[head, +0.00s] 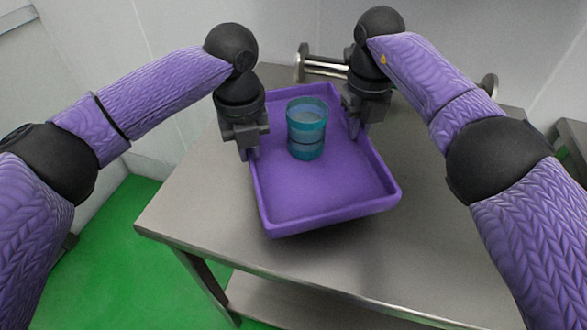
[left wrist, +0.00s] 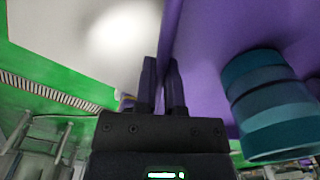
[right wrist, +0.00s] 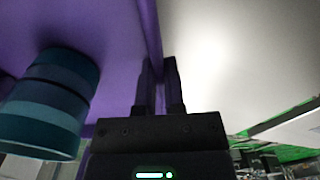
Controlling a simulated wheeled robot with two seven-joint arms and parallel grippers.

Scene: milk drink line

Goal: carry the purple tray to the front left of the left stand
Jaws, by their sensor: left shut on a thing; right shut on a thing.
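The purple tray (head: 325,196) is above the steel table in the head view, its near end seeming raised off the top. A teal banded cup or stack of cups (head: 307,128) stands upright in the tray; it also shows in the left wrist view (left wrist: 268,105) and the right wrist view (right wrist: 45,100). My left gripper (head: 252,152) is shut on the tray's left wall. My right gripper (head: 356,132) is shut on the tray's right wall. Both wrist views show the wall between the fingers.
The steel table (head: 400,262) is bare around the tray, with free room at the front and right. A lower shelf (head: 290,305) shows beneath. A metal rail (head: 325,68) is at the back by the wall. Green floor (head: 125,255) lies to the left.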

